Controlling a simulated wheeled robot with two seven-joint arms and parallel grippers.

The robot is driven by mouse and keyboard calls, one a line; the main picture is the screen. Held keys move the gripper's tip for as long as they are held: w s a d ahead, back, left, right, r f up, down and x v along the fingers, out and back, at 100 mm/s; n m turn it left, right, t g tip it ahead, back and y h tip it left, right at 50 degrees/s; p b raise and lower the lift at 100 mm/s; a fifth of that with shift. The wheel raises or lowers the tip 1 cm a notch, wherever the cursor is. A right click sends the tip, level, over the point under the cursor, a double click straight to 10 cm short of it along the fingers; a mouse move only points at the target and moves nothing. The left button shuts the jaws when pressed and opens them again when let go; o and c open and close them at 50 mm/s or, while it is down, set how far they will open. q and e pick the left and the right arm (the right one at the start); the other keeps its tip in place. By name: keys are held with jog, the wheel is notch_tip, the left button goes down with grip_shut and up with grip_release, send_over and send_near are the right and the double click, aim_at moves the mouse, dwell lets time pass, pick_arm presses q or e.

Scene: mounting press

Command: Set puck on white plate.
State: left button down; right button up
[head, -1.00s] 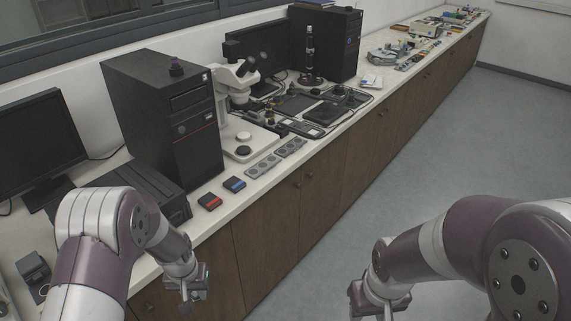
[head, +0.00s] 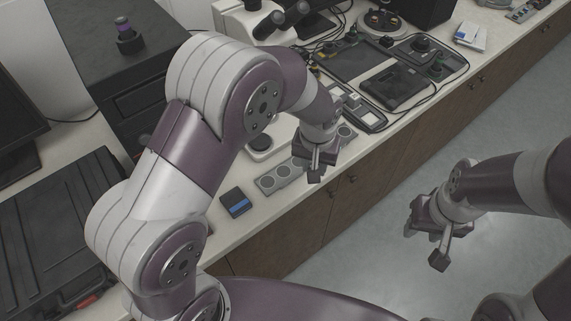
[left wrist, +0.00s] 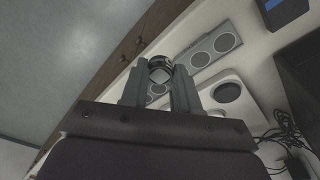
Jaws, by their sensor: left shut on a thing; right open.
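My left gripper (head: 316,174) is over the front edge of the bench, by the grey strip with round discs. In the left wrist view its fingers (left wrist: 160,82) are shut on a small round puck (left wrist: 159,66) with a dark rim and a lighter face. The fingers partly hide the puck, and I cannot make it out in the head view. The white plate (head: 284,132) is a flat slab by the microscope, partly hidden by my left arm; it also shows in the left wrist view (left wrist: 246,106). My right gripper (head: 437,232) is open and empty above the floor.
The grey strip (head: 282,177) lies along the bench front. A round dark piece (left wrist: 227,92) sits on the white slab. A blue-marked black box (head: 236,202) is left of the strip. The microscope (head: 262,18), cables and black devices (head: 394,88) crowd the bench behind.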

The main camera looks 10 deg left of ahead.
pick_arm(q)
jog(key=shift+a+f+p, duration=0.4)
jog(key=shift+a+p, duration=0.15)
jog(key=shift+a, duration=0.15)
jog(key=w+a+f, duration=0.1)
jog(key=a+f, duration=0.1)
jog(key=a, duration=0.1)
jog(key=p, duration=0.2)
send_over(284, 171)
jog(key=f, duration=0.3)
jog(key=shift+s+f, duration=0.15)
jog(key=shift+s, duration=0.05)
jog(key=shift+w+f, duration=0.1)
jog(key=shift+f, duration=0.25)
jog(key=f, duration=0.2)
jog(key=shift+s+f, duration=0.25)
jog(key=shift+f, duration=0.4)
jog(key=shift+w+a+f, duration=0.1)
jog(key=shift+w, duration=0.1)
jog(key=shift+f, duration=0.2)
jog(key=c, duration=1.1)
grip_release()
jog(key=shift+r, duration=0.1)
pick_arm(e)
jog(key=r, duration=0.3)
jog(key=shift+s+r, duration=0.15)
jog(key=shift+s, duration=0.25)
